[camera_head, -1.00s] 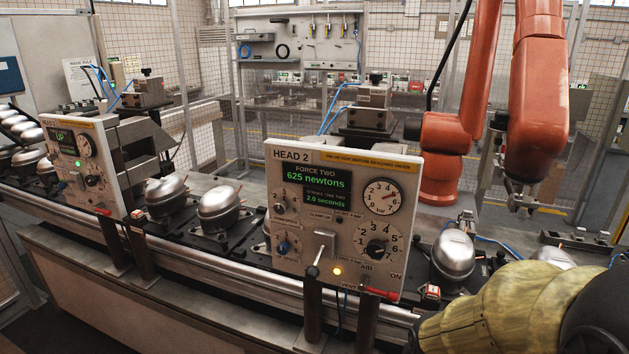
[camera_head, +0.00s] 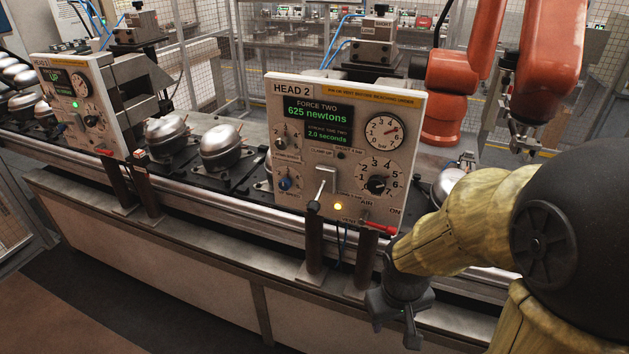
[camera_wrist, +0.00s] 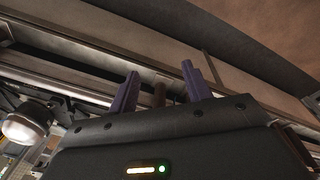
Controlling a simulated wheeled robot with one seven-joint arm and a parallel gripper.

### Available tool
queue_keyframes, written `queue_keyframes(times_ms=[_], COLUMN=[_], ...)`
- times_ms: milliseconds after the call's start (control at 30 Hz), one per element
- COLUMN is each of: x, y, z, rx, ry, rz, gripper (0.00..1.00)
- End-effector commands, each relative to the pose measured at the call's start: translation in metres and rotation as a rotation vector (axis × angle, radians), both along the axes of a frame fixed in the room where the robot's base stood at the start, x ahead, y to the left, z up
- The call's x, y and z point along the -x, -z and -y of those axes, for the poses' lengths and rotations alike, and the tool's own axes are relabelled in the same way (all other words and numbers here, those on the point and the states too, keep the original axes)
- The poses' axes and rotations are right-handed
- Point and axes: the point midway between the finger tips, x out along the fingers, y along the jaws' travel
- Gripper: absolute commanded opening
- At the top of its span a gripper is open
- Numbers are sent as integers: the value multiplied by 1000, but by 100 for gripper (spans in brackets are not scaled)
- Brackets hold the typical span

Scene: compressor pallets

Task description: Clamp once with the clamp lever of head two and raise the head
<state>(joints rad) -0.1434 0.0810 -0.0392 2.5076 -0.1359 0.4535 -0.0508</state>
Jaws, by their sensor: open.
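The head two panel (camera_head: 408,95) stands upright at the middle of the head view. Its screen (camera_head: 318,124) reads force two 625 newtons and stroke time two 2.0 seconds. The clamp lever (camera_head: 324,190) sticks out low on the panel, its black knob (camera_head: 313,206) pointing down toward me. An amber lamp (camera_head: 338,206) glows beside it. My gripper (camera_head: 398,332) hangs below and right of the panel, in front of the bench, apart from the lever. In the wrist view its two purple fingers (camera_wrist: 160,88) are spread and empty; the lever does not show there.
A red-handled air valve (camera_head: 378,228) juts from the panel's lower right corner, above my gripper. Two dark posts (camera_head: 314,248) carry the panel. The head one panel (camera_head: 80,110) and several compressors (camera_head: 222,148) stand left. An orange robot arm (camera_head: 545,60) is behind right.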

Motion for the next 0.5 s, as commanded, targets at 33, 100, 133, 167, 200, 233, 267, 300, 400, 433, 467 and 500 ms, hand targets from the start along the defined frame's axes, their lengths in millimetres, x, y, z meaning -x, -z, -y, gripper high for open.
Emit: queue_keyframes(times_ms=[33, 100, 133, 167, 200, 233, 267, 300, 400, 433, 467, 500], x=[0, 0, 0, 0, -1, -3, -4, -6, -14, -17, -20, -24], y=[1, 4, 5, 6, 7, 7, 7, 7, 4, 3, 2, -1], z=[-8, -14, -17, -19, -22, -24, -26, -29, -36, -39, -42, -47], rx=[39, 103, 134, 166, 209, 243, 278, 327, 459, 501, 544, 605], ry=[-96, -235, -294, -352, -430, -487, -543, -617, -797, -849, -901, -968], rz=[-45, -107, -134, -160, -193, -216, -239, -269, -341, -359, -377, -402], gripper=[49, 49, 49, 49, 49, 49, 49, 49, 49, 49, 49, 49])
